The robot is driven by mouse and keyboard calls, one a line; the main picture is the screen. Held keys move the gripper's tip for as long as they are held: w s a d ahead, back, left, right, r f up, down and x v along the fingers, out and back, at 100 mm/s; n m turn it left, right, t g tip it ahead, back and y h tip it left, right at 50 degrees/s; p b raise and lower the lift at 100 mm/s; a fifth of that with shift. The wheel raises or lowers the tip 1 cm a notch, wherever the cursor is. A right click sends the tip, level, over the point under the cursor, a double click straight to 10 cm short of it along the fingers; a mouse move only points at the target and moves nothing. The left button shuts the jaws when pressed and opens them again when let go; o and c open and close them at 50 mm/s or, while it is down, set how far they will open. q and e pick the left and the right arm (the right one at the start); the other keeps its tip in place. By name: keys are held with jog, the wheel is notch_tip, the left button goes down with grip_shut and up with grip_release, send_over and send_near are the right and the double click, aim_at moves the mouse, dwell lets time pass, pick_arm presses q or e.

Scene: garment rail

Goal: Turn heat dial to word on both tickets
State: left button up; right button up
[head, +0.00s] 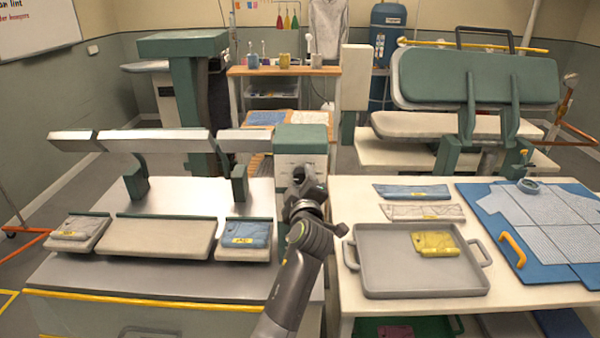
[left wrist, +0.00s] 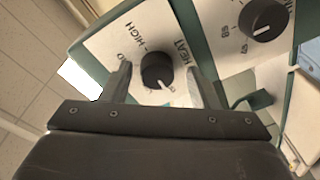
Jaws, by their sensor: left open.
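A control box (head: 300,140) with a green top stands behind the table gap in the head view. In the left wrist view its white panel carries a black heat dial (left wrist: 157,68), with the words HEAT and HIGH beside it.
A second black dial (left wrist: 263,19) sits on the panel close by. A grey tray (head: 375,275) holds a yellow folded garment (head: 435,243). A blue board (head: 495,215) lies at the right. Metal press bars (head: 130,141) stand over the left table.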

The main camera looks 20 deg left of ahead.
pick_arm(q)
jog(key=shift+w, duration=0.1)
jog(key=shift+s+d+r, duration=0.15)
jog(key=shift+s+r, duration=0.05)
jog(key=shift+s, duration=0.05)
jog(key=shift+c, duration=0.9)
jog(key=c, duration=0.8)
pick_arm(e)
jog(key=shift+s+d, duration=0.2)
jog(key=shift+s, duration=0.1)
pick_arm(q)
jog(key=shift+f, duration=0.1)
pick_arm(e)
jog(key=shift+f, duration=0.1)
